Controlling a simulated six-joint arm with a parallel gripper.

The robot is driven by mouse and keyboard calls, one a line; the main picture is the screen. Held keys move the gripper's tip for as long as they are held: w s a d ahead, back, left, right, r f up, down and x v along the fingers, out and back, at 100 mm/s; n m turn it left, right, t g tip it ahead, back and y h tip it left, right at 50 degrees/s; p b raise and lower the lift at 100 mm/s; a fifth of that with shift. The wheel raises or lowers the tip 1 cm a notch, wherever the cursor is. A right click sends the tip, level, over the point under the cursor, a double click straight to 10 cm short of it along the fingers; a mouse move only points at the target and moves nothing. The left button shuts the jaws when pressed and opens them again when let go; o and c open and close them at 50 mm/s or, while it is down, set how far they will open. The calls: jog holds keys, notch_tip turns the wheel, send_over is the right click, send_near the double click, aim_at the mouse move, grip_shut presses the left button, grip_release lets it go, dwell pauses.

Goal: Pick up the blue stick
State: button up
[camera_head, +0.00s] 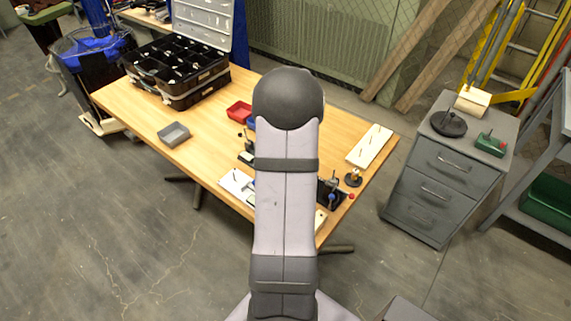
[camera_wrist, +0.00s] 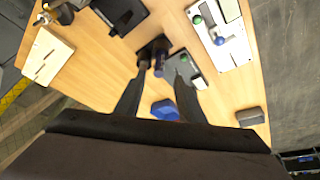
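In the wrist view a dark upright piece with a dark blue side (camera_wrist: 160,62) stands between my fingers, close to the left one. It may be the blue stick, but it is small and dark, so I cannot be sure. My gripper (camera_wrist: 162,74) is open, with a clear gap between its two dark fingers. I cannot tell whether a finger touches the piece. In the head view my own arm hides the gripper and this part of the table.
Beside the right finger is a dark plate with a green knob (camera_wrist: 184,58). A blue bin (camera_wrist: 165,111) lies between the fingers' bases. A white board with knobs (camera_wrist: 236,50), a cream board (camera_wrist: 45,58), a grey bin (camera_head: 173,134) and a black case (camera_head: 178,68) share the wooden table (camera_head: 190,165).

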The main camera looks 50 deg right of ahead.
jog(key=shift+w+d+f, duration=0.2)
jog(key=shift+f, duration=0.45)
jog(key=shift+f+p, duration=0.1)
jog(key=shift+p, duration=0.2)
jog(key=shift+p+x, duration=1)
jog(key=shift+x, duration=1.45)
jog(key=shift+d, duration=0.2)
jog(key=shift+c, duration=0.4)
grip_shut()
